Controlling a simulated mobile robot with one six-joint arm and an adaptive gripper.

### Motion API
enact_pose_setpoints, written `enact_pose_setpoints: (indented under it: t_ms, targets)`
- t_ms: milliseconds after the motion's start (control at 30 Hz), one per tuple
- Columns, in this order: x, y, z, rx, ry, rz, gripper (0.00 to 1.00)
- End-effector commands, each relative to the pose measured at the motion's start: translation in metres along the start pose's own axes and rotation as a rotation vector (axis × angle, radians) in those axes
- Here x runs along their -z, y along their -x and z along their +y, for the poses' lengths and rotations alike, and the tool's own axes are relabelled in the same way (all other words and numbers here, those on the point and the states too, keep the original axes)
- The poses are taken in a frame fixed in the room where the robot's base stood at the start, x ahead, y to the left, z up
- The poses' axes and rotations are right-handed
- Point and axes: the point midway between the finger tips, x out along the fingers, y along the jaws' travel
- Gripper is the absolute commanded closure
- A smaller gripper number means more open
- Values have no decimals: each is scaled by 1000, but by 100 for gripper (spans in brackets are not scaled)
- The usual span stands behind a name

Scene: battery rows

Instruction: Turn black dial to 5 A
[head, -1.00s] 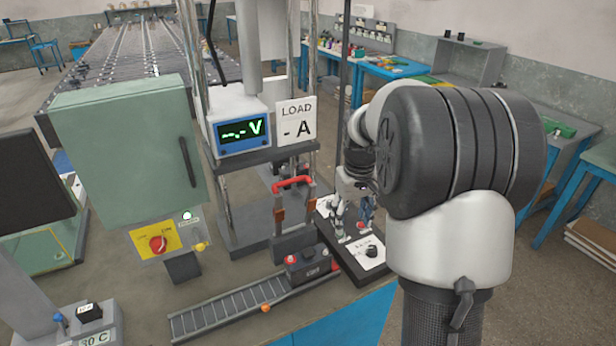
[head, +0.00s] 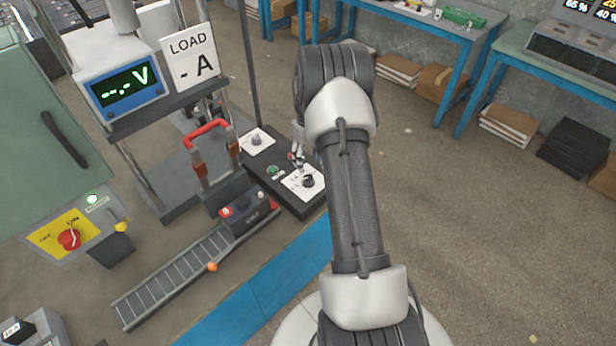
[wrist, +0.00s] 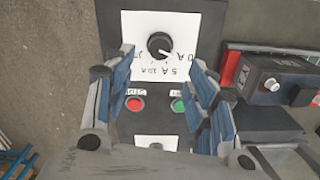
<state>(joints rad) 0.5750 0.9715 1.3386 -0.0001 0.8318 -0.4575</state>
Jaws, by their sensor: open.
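The black dial (head: 308,181) sits on a white plate at the near end of a dark control box in the head view. In the wrist view the dial (wrist: 160,45) is at the top centre, with upside-down 0 A, 5 A and 10 A marks around it. Its white pointer line points to the lower right, near the 0 A mark. My gripper (wrist: 162,58) is open, its fingers to the left and right below the dial, apart from it. In the head view my gripper (head: 299,158) is over the box, partly hidden by my arm.
A red button (wrist: 135,103) and green button (wrist: 178,105) lie between my fingers. Another knob (head: 256,140) is on the box's far plate. The load sign (head: 190,57) reads "- A".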

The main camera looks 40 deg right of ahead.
Motion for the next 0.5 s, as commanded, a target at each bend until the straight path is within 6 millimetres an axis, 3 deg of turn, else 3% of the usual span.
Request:
enact_pose_setpoints:
  t_ms: [33, 200, 500]
  targets:
    - [-1, -15, 0, 2, 0, -3, 49]
    - [0, -49, 0, 1, 0, -1, 49]
    - [0, -82, 0, 0, 0, 0, 49]
